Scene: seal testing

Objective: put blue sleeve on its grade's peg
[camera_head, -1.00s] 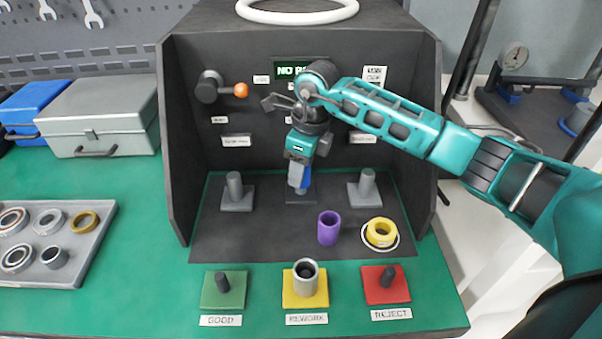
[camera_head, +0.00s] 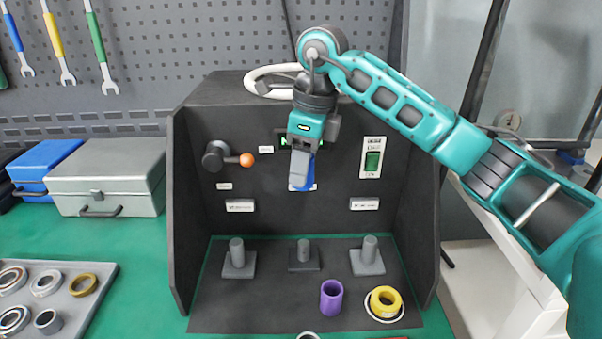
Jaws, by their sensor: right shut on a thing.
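My right gripper (camera_head: 302,170) is shut on the blue sleeve (camera_head: 307,182), which is mostly hidden behind the fingers. It hangs in front of the dark booth's back panel, well above the middle grey peg (camera_head: 304,256). That peg stands bare between a left grey peg (camera_head: 237,258) and a right grey peg (camera_head: 368,256). The coloured grade plates are almost wholly below the picture; only the top rim of a grey sleeve (camera_head: 308,335) shows at the bottom edge. My left gripper is not in view.
A purple sleeve (camera_head: 331,297) and a yellow ring (camera_head: 384,302) stand on the booth floor. The booth's side walls (camera_head: 186,220) flank the arm's space. An orange-tipped lever (camera_head: 246,160) and a green switch (camera_head: 373,161) are on the back panel. A bearing tray (camera_head: 100,288) lies left.

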